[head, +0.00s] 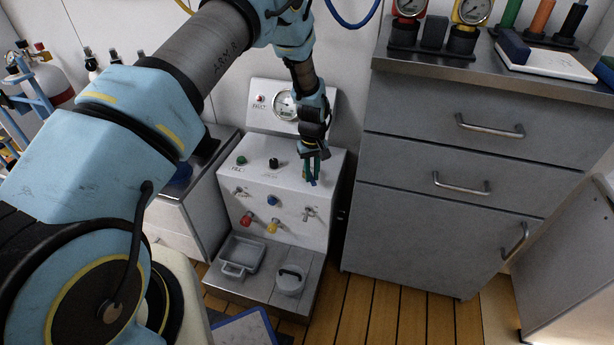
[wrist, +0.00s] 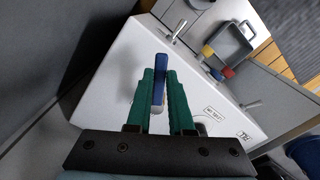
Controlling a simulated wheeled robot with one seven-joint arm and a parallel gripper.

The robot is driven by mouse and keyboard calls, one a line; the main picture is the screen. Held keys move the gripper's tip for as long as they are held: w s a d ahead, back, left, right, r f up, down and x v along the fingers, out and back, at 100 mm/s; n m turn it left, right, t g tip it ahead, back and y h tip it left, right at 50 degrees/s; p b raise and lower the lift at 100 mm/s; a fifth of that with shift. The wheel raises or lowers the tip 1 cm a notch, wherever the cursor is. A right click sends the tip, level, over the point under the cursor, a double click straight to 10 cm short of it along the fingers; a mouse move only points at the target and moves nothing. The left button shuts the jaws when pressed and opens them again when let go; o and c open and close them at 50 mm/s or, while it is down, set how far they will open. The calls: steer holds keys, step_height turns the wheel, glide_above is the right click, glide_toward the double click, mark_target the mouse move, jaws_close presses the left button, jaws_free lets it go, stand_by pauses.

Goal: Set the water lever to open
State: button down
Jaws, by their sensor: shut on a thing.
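The white fill panel (head: 315,228) stands against the wall, with a gauge (head: 284,105) on its upright back. The water lever, a blue handle (wrist: 159,72), stands up from the panel's sloping top. My gripper (head: 311,172) is over the right side of that top. In the wrist view its green fingers (wrist: 159,92) are closed on either side of the blue handle, whose end shows beyond them. In the head view the fingers mostly hide the lever. I cannot tell from these views which position it is in.
Green (head: 241,160) and black (head: 273,163) knobs sit left on the panel top. Red (head: 246,219), yellow (head: 273,226) and blue (head: 272,201) knobs are on its front. A grey tray (head: 256,246) and a round pot (head: 290,281) stand below. A grey drawer cabinet (head: 400,222) is close on the right.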

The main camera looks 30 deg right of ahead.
steer(key=d+n, duration=0.1)
steer(key=n, duration=0.1)
steer(key=d+n+b, duration=0.1)
steer(key=shift+n, duration=0.4)
steer(key=n, duration=0.1)
steer(key=d+n, duration=0.1)
steer(key=shift+w+d+n, duration=0.2)
steer(key=shift+w+n, duration=0.05)
steer(key=shift+n, duration=0.05)
steer(key=shift+w+d+n+b, duration=0.2)
steer(key=shift+d+n, duration=0.1)
steer(key=shift+n, duration=0.5)
steer(key=shift+w+d+n+b, duration=0.25)
steer(key=shift+d+n, duration=0.05)
steer(key=shift+n, duration=0.5)
steer(key=shift+w+d+n+b, duration=0.2)
steer(key=shift+d+n, duration=0.1)
steer(key=shift+n, duration=0.5)
steer(key=c, duration=0.8)
jaws_free()
step_height(320, 180, up, 11)
